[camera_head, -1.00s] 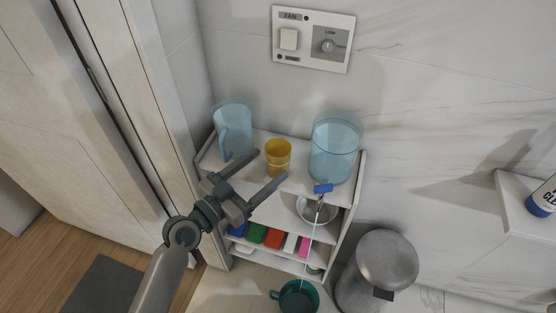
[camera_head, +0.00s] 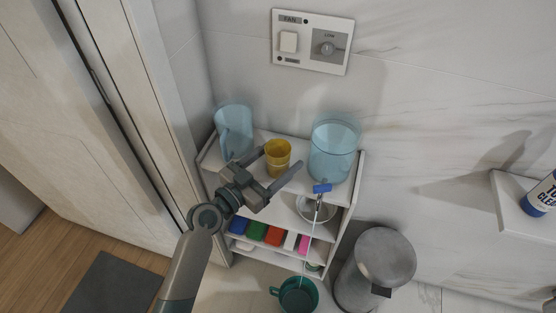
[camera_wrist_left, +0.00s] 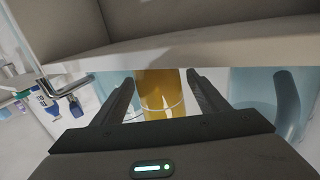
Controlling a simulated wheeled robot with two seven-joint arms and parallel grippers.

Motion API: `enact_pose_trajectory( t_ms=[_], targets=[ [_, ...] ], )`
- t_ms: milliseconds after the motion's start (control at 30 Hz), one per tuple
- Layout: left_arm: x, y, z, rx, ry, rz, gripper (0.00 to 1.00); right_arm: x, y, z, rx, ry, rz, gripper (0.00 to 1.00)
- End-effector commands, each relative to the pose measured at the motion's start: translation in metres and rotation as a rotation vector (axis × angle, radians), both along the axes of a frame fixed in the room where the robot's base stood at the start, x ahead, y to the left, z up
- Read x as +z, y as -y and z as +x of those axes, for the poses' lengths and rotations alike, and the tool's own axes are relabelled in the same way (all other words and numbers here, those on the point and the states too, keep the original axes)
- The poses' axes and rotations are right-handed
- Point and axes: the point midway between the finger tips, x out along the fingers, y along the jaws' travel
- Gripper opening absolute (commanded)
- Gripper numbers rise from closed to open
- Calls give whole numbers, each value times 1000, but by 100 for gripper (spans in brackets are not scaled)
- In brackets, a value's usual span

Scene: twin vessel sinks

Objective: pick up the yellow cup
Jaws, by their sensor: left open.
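The yellow cup (camera_head: 277,151) stands upright on the top board of the small white shelf unit (camera_head: 205,162), between two clear blue vessels. My left gripper (camera_head: 280,160) is open at the front of the cup, one finger to each side in the head view. In the left wrist view the cup (camera_wrist_left: 160,92) shows between the two open fingers of the left gripper (camera_wrist_left: 160,76), with a gap on both sides. Part of the cup is hidden behind the board's edge there. I cannot tell how far the fingers reach past the cup. My right gripper is not in view.
A clear blue pitcher (camera_head: 233,130) stands close left of the cup, a wide clear blue container (camera_head: 335,150) close right. Lower shelves hold a bowl and coloured items. A green mug (camera_head: 297,295) and a grey bin (camera_head: 375,265) stand below. The wall is behind.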

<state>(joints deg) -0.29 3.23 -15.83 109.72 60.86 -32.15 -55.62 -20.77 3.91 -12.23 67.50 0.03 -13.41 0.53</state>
Motion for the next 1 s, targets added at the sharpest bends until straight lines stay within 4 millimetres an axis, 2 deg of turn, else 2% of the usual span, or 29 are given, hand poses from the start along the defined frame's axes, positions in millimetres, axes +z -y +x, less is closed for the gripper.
enact_pose_trajectory(
  t_ms=[67, 200, 267, 667, 867, 1000],
  targets=[
    [0, 0, 0, 0, 0, 0, 67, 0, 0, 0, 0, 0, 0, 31],
    [0, 0, 0, 0, 0, 0, 34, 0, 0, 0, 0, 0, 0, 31],
    [0, 0, 0, 0, 0, 0, 23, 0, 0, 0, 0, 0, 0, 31],
    [6, 0, 0, -1, 2, 1, 23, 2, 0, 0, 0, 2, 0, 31],
    [29, 0, 0, 0, 5, -1, 23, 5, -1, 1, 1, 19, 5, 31],
    [53, 0, 0, 0, 6, 1, 23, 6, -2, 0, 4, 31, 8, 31]
  ],
)
